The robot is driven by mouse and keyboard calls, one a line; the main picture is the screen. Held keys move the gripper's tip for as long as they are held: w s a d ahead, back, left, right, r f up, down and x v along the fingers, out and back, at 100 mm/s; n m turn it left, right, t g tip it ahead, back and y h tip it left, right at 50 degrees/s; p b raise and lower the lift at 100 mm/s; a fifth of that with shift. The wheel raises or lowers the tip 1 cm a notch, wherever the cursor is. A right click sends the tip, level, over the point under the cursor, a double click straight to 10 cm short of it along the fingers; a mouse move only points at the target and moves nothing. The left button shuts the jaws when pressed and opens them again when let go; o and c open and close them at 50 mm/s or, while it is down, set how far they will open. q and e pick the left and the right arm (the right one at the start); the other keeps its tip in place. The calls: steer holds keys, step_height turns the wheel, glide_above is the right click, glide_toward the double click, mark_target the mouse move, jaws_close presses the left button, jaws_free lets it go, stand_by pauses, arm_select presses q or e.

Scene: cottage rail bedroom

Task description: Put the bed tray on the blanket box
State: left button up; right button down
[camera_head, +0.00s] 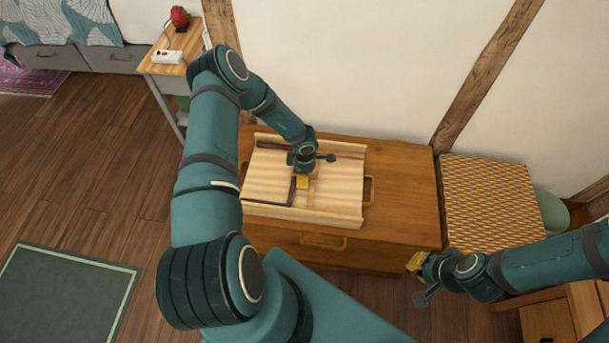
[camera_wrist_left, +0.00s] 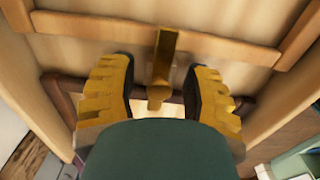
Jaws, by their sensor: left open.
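The bed tray (camera_head: 268,180), pale striped wood with raised end edges and dark brown bars, lies flat on the wooden chest (camera_head: 405,185), which looks like the blanket box. A brass handle (camera_head: 369,190) shows at the tray's right edge. My left gripper (camera_head: 303,182) points down over the tray's middle. In the left wrist view its yellow fingers are open, on either side of a brass bar (camera_wrist_left: 164,55), with a dark brown bar beyond; contact cannot be told. My right gripper (camera_head: 417,264) is beside the chest's front right corner, away from the tray; its finger gap is unclear.
A box with a woven top (camera_head: 485,200) stands right of the chest, with a green bin (camera_head: 552,212) behind it. A side table (camera_head: 165,68) holds a red lamp (camera_head: 179,17) and a white power strip (camera_head: 168,56). A green rug (camera_head: 65,295) lies on open floor at left.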

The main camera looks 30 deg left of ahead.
arm_select(q)
step_height(320, 180, up, 11)
steer(key=p, duration=0.3)
steer(key=shift+r, duration=0.15)
steer(key=s+d+r+m+h, duration=0.2)
steer(key=s+d+r+m, duration=0.1)
steer(key=s+d+m, duration=0.4)
steer(key=s+d+r+m+t+h, duration=0.1)
steer(key=s+d+r+m, duration=0.3)
steer(key=d+m, duration=1)
steer(key=s+d+h, duration=0.1)
steer(key=s, duration=0.2)
steer(key=shift+s+d+m+t, duration=0.15)
steer(key=shift+d+m+t, duration=0.15)
steer(key=shift+d, duration=0.05)
